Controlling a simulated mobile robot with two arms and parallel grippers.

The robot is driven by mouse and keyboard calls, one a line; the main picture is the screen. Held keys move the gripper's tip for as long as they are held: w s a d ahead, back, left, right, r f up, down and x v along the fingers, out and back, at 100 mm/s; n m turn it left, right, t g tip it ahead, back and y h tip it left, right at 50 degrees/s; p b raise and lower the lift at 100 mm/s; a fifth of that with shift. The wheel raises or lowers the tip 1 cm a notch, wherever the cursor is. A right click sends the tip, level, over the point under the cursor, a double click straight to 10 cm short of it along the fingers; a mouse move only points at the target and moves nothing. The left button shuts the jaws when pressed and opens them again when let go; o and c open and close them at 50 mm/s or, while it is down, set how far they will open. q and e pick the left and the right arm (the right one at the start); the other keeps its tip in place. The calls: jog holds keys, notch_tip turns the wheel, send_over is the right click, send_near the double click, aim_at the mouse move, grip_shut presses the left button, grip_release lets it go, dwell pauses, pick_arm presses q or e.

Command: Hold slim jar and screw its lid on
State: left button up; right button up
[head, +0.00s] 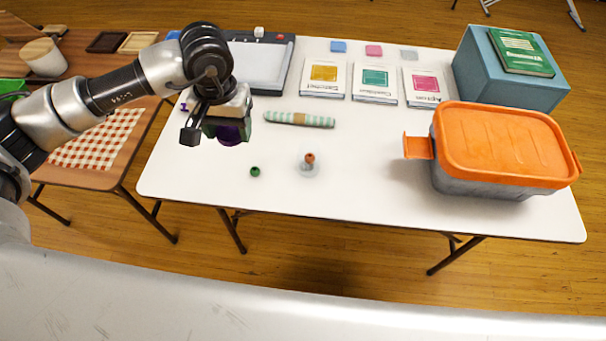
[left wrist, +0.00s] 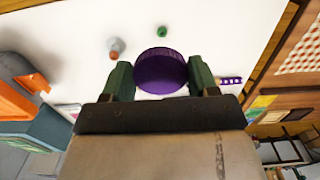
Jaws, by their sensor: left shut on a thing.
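My left gripper (head: 213,131) is shut on a round purple lid (head: 230,134) with a ridged edge. The lid also shows between the two fingers in the left wrist view (left wrist: 160,72). The gripper holds it above the left part of the white table. My right gripper is not in view.
A green bead (head: 255,171) lies left of the jar. A striped roll (head: 300,119) lies behind. A grey bin with an orange lid (head: 505,145) fills the right side, before a teal box (head: 500,80). Labelled cards (head: 375,82) line the back.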

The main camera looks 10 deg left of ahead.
pick_arm(q)
notch_tip(320, 180, down, 16)
jog(key=b, duration=1.3)
jog(key=shift+a+f+b, duration=0.1)
jog(key=shift+f+b, duration=0.15)
jog(key=shift+b, duration=0.15)
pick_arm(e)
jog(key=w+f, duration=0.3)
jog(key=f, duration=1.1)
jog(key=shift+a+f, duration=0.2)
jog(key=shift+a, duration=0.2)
pick_arm(q)
jog(key=shift+r, duration=0.1)
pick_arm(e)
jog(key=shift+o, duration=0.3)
